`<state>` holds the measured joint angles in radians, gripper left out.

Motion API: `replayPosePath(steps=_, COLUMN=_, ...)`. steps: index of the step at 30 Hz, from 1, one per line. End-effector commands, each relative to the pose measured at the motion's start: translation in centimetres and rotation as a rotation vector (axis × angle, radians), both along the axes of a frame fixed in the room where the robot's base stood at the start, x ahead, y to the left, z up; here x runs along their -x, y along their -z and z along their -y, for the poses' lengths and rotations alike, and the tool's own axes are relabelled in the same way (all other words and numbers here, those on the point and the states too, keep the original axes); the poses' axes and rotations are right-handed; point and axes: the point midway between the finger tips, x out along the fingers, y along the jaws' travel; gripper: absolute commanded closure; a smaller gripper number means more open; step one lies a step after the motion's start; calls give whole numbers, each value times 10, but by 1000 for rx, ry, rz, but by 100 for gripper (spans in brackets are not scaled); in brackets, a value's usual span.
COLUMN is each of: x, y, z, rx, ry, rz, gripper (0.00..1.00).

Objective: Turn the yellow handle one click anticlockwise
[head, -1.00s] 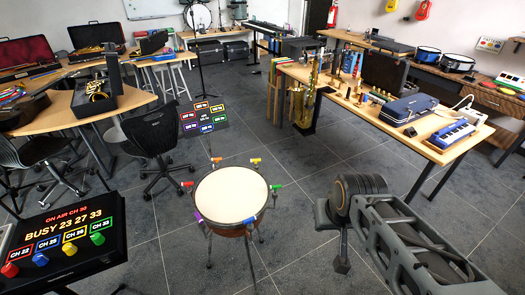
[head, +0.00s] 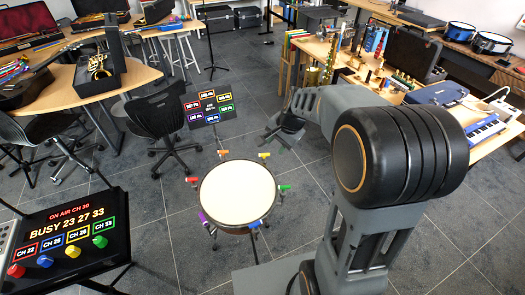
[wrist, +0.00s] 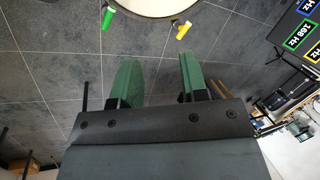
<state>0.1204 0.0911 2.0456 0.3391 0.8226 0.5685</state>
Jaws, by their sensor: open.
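The yellow handle (head: 264,155) is on the far rim of a round drum (head: 238,192) with a pale head. It also shows at the top of the wrist view (wrist: 183,30), beyond and slightly right of my finger gap. My gripper (wrist: 157,62) is open and empty, with two green fingers apart over dark floor. In the head view my gripper (head: 277,133) is beyond the drum, to the right of the yellow handle and apart from it. A green handle (head: 284,187) is nearby on the rim, also in the wrist view (wrist: 107,18).
Red (head: 191,180), purple (head: 203,216) and blue (head: 255,223) handles are also around the drum. A screen with coloured Hz labels (head: 207,107) stands behind it. A channel panel (head: 65,235) with coloured knobs, one yellow, is front left. An instrument table (head: 340,70) is at right; grey floor between is open.

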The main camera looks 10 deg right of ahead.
Motion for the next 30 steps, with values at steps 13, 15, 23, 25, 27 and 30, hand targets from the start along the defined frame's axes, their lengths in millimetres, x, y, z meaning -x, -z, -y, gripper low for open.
replayPosePath(steps=13, x=-99, y=69, z=32, rx=-273, ry=614, rz=-183, gripper=60)
replayPosePath(steps=15, x=-104, y=76, z=35, rx=-293, ry=658, rz=-198, gripper=60)
replayPosePath(steps=23, x=-115, y=101, z=32, rx=-317, ry=719, rz=-219, gripper=60)
replayPosePath(steps=25, x=-118, y=112, z=28, rx=-317, ry=721, rz=-220, gripper=60)
replayPosePath(steps=27, x=-121, y=124, z=24, rx=-316, ry=719, rz=-220, gripper=60)
replayPosePath(steps=30, x=-125, y=142, z=16, rx=-316, ry=719, rz=-220, gripper=60)
